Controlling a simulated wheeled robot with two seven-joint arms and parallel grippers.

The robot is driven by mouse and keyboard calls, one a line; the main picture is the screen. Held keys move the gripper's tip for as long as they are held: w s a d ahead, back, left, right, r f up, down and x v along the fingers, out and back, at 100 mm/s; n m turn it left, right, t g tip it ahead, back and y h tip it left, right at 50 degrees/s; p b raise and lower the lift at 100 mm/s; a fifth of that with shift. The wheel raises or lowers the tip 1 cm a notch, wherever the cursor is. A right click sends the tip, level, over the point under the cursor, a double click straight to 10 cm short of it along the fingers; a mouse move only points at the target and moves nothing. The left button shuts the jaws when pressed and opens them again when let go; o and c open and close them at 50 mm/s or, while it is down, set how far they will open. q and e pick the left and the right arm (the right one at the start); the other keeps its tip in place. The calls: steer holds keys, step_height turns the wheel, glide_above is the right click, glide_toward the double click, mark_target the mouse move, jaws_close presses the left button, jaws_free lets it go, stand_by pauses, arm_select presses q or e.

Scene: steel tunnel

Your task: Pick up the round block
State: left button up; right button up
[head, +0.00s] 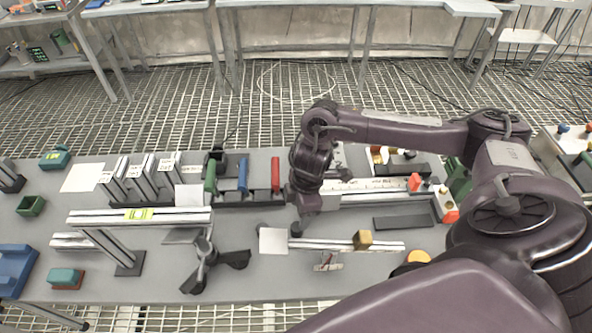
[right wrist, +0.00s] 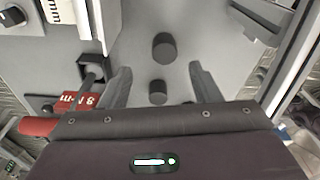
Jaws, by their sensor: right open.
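Two dark grey round blocks show in the right wrist view: a larger one (right wrist: 164,47) lies just beyond my fingertips, and a smaller one (right wrist: 157,92) is between the fingers, nearer the palm. Which of them is the task's round block I cannot tell. My right gripper (right wrist: 160,70) is open, with a finger on either side and nothing gripped. In the head view my right gripper (head: 308,205) points down over the middle of the grey table (head: 260,280). My left gripper is not in view.
A beam (head: 340,244) with a brass block (head: 362,240) lies in front of my right gripper. A spirit level stand (head: 140,214) and a black tripod-like stand (head: 207,262) are to the left. Red, blue and green bars (head: 275,174) stand behind.

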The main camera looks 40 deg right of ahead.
mark_target(297, 226)
steer(key=f, duration=0.2)
steer(key=shift+s+a+f+p, duration=0.15)
steer(key=shift+a+f+p, duration=0.05)
steer(key=shift+f+p, duration=0.15)
steer(key=f, duration=0.1)
steer(key=f+p, duration=0.1)
steer(key=f, duration=0.1)
steer(key=shift+a+f, duration=0.3)
steer(key=shift+a, duration=0.05)
steer(key=shift+f, duration=0.5)
steer(key=c, duration=1.1)
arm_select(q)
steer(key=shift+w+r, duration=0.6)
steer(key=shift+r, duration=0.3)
arm_select(e)
steer(key=shift+r, duration=0.1)
